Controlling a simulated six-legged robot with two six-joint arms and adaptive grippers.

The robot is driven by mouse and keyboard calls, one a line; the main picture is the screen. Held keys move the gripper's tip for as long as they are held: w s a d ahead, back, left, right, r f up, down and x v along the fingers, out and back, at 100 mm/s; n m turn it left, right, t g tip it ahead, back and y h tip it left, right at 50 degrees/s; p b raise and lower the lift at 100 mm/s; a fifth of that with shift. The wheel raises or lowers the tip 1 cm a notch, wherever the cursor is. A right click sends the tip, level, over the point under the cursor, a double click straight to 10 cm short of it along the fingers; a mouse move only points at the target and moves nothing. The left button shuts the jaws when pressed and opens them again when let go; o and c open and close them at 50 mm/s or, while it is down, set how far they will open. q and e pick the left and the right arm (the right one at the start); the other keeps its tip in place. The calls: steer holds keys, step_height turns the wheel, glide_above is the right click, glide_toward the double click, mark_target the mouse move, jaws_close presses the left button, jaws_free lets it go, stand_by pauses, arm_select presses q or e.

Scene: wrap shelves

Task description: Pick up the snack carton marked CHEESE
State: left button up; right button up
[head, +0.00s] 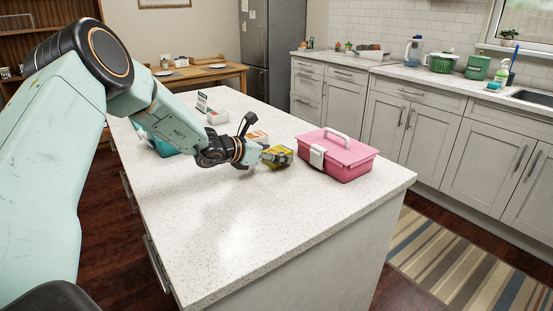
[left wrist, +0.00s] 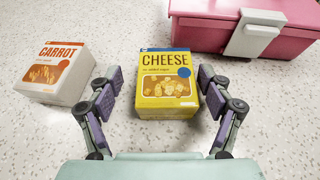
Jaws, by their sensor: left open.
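The yellow CHEESE carton (left wrist: 167,88) stands on the speckled counter in the left wrist view, its label facing up toward the camera. It also shows in the head view (head: 280,160), partly hidden by my gripper. My left gripper (left wrist: 155,90) is open, with one finger on each side of the carton. A gap shows on both sides, and nothing is held. In the head view my left gripper (head: 268,155) is low over the island. My right gripper is not in view.
A white and orange CARROT carton (left wrist: 57,72) stands close to the left finger. A pink lidded box (head: 337,153) with a pale latch stands just right of the CHEESE carton. More small boxes are farther back on the island (head: 225,255), whose near part is clear.

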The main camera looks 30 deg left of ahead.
arm_select(q)
steer(key=shift+w+d+r, duration=0.1)
steer(key=shift+w+d, duration=0.4)
steer(key=shift+d, duration=0.25)
steer(key=shift+s+a, duration=0.15)
steer(key=shift+a, duration=0.4)
steer(key=shift+c, duration=0.3)
steer(key=shift+f, duration=0.2)
steer(key=shift+c, duration=0.9)
steer(key=shift+w+d+r, duration=0.1)
steer(key=shift+w+d, duration=0.1)
steer(key=shift+d, duration=0.2)
steer(key=shift+c, duration=1.4)
steer(key=shift+r, duration=0.1)
steer(key=shift+c, duration=0.8)
steer(key=shift+s+a, duration=0.15)
steer(key=shift+a, duration=0.15)
steer(key=c, duration=0.4)
steer(key=shift+d, duration=0.25)
steer(key=shift+c, duration=0.8)
